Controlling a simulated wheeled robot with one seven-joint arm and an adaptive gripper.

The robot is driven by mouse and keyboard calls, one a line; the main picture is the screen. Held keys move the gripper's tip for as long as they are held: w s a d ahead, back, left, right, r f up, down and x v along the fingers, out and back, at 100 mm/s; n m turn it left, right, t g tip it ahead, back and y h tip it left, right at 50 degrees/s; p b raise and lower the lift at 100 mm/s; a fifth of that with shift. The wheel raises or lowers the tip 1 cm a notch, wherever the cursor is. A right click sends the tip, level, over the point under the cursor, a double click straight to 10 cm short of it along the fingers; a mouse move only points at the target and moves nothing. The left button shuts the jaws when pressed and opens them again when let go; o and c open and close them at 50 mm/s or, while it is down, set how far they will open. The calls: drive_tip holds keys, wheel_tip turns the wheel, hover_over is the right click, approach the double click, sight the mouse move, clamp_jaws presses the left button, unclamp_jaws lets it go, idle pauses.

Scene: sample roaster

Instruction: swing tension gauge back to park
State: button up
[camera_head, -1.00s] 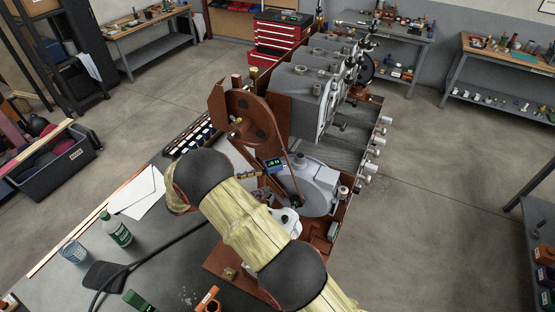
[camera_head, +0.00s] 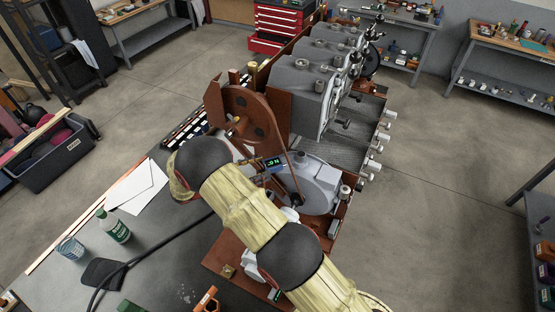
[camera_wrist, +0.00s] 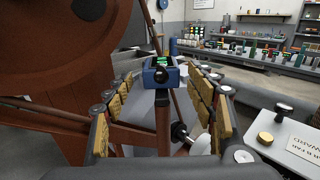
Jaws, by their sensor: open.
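The tension gauge is a small blue box with a lit green display (camera_head: 273,162), beside the brown wheel and belt of the machine. In the wrist view the gauge (camera_wrist: 160,75) sits on top of a brown upright arm, straight ahead. My gripper (camera_wrist: 161,85) is open, its tan padded fingers to the left and right of the gauge and its arm. A gap shows on both sides; I cannot tell how deep the gauge is between the pads. In the head view my arm hides most of the gripper.
The large brown wheel (camera_head: 249,116) stands close to the left of the gauge. A grey round housing (camera_head: 318,190) lies to its right, with grey roaster drums (camera_head: 300,88) behind. A green bottle (camera_head: 114,227), a can (camera_head: 70,250) and a black cable (camera_head: 165,243) are on the bench.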

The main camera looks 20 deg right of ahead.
sight(277, 163)
drive_tip(key=d+p, duration=0.1)
drive_tip(key=d, duration=0.6)
drive_tip(key=shift+w, duration=0.15)
drive_tip(key=shift+c, duration=0.7)
drive_tip(key=shift+r, duration=0.1)
clamp_jaws()
